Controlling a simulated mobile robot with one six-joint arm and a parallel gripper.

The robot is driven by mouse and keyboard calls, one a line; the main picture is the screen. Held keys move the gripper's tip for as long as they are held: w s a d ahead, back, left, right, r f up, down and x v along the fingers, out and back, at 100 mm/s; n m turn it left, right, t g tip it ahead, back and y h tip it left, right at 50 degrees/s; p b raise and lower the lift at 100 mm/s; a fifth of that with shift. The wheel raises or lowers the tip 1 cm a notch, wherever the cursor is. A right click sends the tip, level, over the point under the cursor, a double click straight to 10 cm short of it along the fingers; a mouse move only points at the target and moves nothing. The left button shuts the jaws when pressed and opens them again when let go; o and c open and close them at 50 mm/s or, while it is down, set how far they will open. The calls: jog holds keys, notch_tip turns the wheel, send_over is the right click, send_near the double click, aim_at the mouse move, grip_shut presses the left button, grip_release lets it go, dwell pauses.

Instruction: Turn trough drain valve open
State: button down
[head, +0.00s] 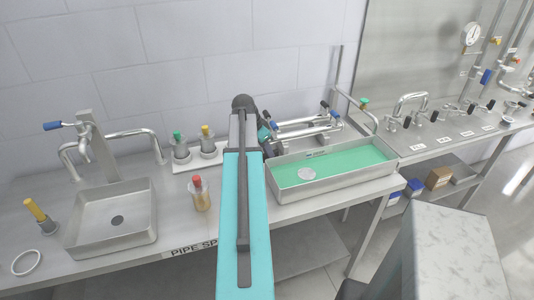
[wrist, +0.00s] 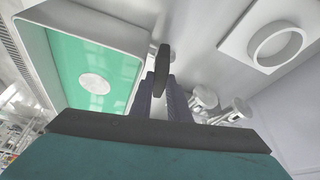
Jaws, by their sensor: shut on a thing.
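The steel trough (head: 330,187) holds green liquid (head: 350,163) with a pale round disc (head: 307,174) near its left end. In the wrist view the trough (wrist: 112,25) is at the upper left. My gripper (wrist: 160,92) is beside the trough's outer wall, its fingers closed around a dark, narrow handle (wrist: 162,58), which appears to be the drain valve handle. The valve body is hidden behind the fingers. In the head view my arm hides the gripper's fingertips and this handle.
A sink (head: 112,222) and a red-capped bottle (head: 200,195) stand left of my arm. A rack (head: 205,160) holds green- and yellow-topped items. Pipes (head: 305,128) run behind the trough. In the wrist view a plate with a ring (wrist: 247,42) and metal fittings (wrist: 205,98) are at right.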

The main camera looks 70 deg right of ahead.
jog(key=n, duration=0.2)
jog(key=n+t+b, duration=0.1)
jog(key=n+t, duration=0.1)
jog(key=n, duration=0.1)
jog(key=shift+s+a+f+n+h, duration=0.1)
jog(key=shift+s+a+n+h, duration=0.05)
jog(key=shift+s+n+h, duration=0.2)
jog(key=shift+s+n+t+b, duration=0.15)
jog(key=shift+n+t, duration=0.3)
jog(key=shift+n, duration=0.8)
jog(key=shift+w+n+t+b, duration=0.15)
jog(key=shift+n+t, duration=0.3)
jog(key=shift+n, duration=0.75)
jog(key=shift+s, duration=0.1)
jog(key=c, duration=2)
grip_release()
jog(key=shift+r, duration=0.2)
jog(key=shift+r, duration=0.15)
jog(key=shift+b+v, duration=1.35)
jog(key=shift+v, duration=5.25)
